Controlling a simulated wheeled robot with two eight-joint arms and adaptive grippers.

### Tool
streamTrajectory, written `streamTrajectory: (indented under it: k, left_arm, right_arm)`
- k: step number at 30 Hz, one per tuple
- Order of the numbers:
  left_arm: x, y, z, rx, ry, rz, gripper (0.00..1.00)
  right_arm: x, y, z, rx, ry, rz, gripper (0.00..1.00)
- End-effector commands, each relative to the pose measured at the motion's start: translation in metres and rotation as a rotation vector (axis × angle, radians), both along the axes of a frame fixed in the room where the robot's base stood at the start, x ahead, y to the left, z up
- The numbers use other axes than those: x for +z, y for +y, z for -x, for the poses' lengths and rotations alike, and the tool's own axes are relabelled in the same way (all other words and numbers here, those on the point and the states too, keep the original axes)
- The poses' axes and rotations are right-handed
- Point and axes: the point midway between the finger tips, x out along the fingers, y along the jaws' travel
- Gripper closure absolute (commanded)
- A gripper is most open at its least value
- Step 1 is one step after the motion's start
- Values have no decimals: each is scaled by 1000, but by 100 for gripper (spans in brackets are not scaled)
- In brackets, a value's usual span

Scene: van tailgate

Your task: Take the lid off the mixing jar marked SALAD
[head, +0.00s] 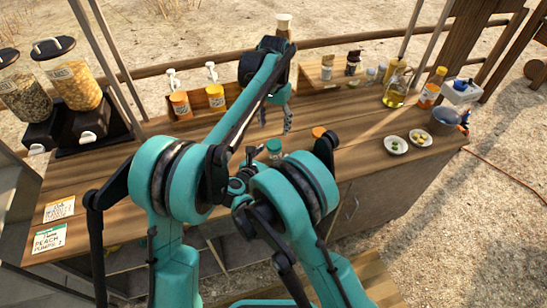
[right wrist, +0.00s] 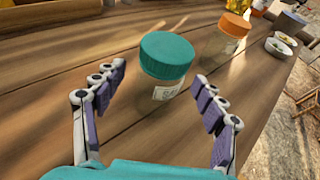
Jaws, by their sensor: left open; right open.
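A clear jar with a teal lid (right wrist: 167,52) stands upright on the wooden counter, its lid on. Its label (right wrist: 166,92) is turned partly away and I cannot read it fully. The jar shows in the head view as a teal lid (head: 274,146), partly behind my right arm. My right gripper (right wrist: 159,74) is open, its fingers spread on either side of the near side of the jar, apart from it. A second jar with an orange lid (right wrist: 235,24) stands behind to the right. My left gripper (head: 276,124) is open and empty, above the counter behind the teal-lidded jar.
Two pump bottles (head: 180,104) stand at the back left. An oil bottle (head: 396,88), an orange-capped bottle (head: 431,88), two small bowls (head: 396,145) and a pot (head: 444,122) stand at the right. Dispensers (head: 75,75) stand at the left.

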Motion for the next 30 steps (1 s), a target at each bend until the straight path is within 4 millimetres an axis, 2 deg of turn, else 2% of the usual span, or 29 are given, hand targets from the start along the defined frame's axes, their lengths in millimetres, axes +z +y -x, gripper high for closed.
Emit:
streamTrajectory:
  k: [3, 9, 14, 21, 22, 27, 30]
  left_arm:
    - [0, 0, 0, 0, -1, 0, 39]
    - [0, 0, 0, 1, -1, 0, 39]
    - [0, 0, 0, 1, -1, 0, 39]
    - [0, 0, 0, 1, -1, 0, 39]
    - [0, 0, 0, 1, -1, 0, 39]
    - [0, 0, 0, 1, -1, 0, 39]
    - [0, 0, 0, 1, -1, 0, 39]
  right_arm:
    - [-7, -10, -17, -3, 0, 0, 29]
    - [-16, -21, -40, 0, 0, 2, 29]
    - [-19, -25, -48, 2, 0, 2, 29]
    - [-20, -25, -49, 2, -1, 3, 29]
    - [-20, -25, -49, 2, -1, 3, 32]
    - [-20, -25, -49, 2, 0, 3, 77]
    - [-20, -25, -49, 2, 0, 3, 100]
